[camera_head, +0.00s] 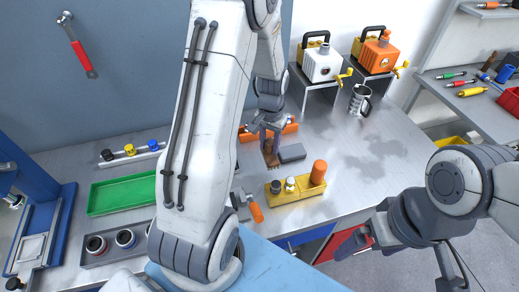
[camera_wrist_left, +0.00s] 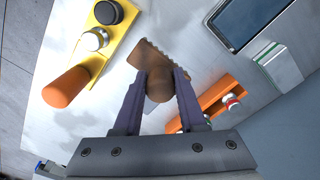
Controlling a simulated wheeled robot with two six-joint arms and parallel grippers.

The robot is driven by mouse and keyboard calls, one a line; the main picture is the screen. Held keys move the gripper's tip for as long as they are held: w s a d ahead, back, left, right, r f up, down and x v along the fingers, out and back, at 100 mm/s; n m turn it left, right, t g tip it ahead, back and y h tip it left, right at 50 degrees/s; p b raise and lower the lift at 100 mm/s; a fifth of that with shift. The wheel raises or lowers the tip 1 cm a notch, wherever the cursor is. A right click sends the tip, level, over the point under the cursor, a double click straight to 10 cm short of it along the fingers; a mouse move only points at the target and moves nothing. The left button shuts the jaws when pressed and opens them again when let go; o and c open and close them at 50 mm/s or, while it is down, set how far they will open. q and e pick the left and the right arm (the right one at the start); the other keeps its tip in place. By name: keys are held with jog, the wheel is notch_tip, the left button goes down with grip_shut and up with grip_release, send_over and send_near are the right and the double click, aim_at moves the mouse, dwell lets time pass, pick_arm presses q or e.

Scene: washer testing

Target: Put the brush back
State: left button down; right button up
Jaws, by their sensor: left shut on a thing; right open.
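The brown brush (camera_head: 271,158) is under my left gripper (camera_head: 268,138), over the grey workbench. In the left wrist view the brush (camera_wrist_left: 150,58) sits with its rounded handle between the two purple fingers and its jagged edge pointing away. My left gripper (camera_wrist_left: 159,85) is shut on that handle. Whether the brush touches the bench cannot be told. My right gripper (camera_head: 352,243) is open and empty at the lower right, away from the brush, by the bench's front edge.
A yellow block (camera_head: 283,199) with knobs and an orange cylinder stands in front of the brush. An orange holder (camera_wrist_left: 222,95) and a grey block (camera_head: 292,152) are close by. A green tray (camera_head: 122,193) lies left; machines stand behind. Bench right of the yellow block is clear.

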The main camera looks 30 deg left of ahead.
pick_arm(q)
jog(key=a+f+p, duration=0.1)
jog(key=a+f, duration=0.1)
jog(key=w+a+f+p, duration=0.1)
jog(key=a+f, duration=0.1)
jog(key=w+a+f+p, duration=0.1)
jog(key=a+f, duration=0.1)
jog(key=f, duration=0.1)
jog(key=shift+a, duration=0.3)
jog(key=shift+f, duration=0.35)
jog(key=shift+f, duration=0.15)
jog(key=shift+c, duration=2.4)
grip_release()
